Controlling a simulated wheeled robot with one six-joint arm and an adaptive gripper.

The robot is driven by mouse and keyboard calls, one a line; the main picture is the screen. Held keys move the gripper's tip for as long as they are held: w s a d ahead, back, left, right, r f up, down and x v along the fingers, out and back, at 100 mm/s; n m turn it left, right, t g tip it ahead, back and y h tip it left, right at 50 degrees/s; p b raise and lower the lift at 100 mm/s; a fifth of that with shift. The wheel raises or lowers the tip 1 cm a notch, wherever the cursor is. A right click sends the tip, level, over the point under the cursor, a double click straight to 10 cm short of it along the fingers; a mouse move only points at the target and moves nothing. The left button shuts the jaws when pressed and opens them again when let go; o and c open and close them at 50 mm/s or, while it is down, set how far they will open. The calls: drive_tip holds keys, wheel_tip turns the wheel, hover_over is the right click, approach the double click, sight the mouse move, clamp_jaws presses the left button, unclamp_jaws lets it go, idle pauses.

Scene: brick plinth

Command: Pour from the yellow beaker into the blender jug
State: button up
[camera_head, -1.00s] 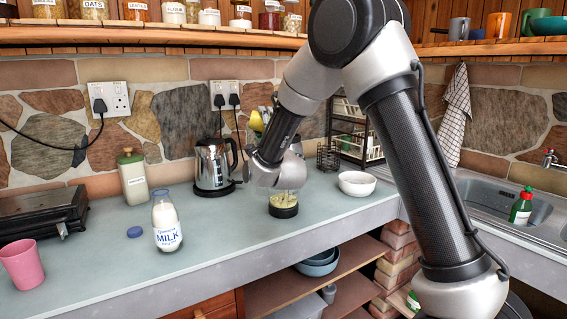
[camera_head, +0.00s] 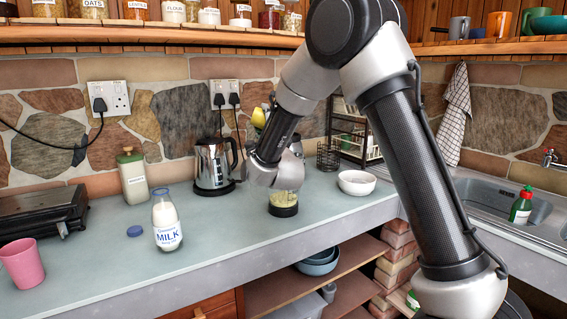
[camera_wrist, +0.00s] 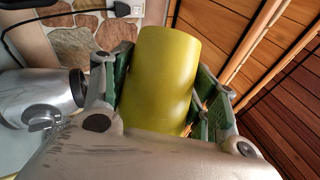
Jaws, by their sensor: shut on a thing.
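My gripper (camera_wrist: 160,100) is shut on the yellow beaker (camera_wrist: 165,75), with a finger on each side of it. The beaker looks well tipped over against the room. Its mouth and contents are not visible. The clear blender jug (camera_head: 283,201) stands on the counter with a dark base and pale yellow-green contents low inside.
A steel kettle (camera_head: 212,165) stands close left of the jug, and a white bowl (camera_head: 357,184) to its right. A wire rack (camera_head: 352,135) is behind. A milk bottle (camera_head: 166,222) and pink cup (camera_head: 22,264) are further left.

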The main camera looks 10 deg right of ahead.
drive_tip(key=shift+s+d+r+m+t+h+p, duration=0.1)
drive_tip(key=shift+d+m+t+h, duration=0.1)
drive_tip(key=shift+m+h, duration=0.3)
drive_tip(key=shift+d+r+m+t+h+p, duration=0.15)
drive_tip(key=shift+m+h, duration=0.15)
drive_tip(key=shift+m, duration=0.4)
drive_tip(key=shift+s+d+r+m+t+h+p, duration=0.1)
drive_tip(key=shift+d+m+h, duration=0.1)
drive_tip(key=shift+m+h, duration=0.3)
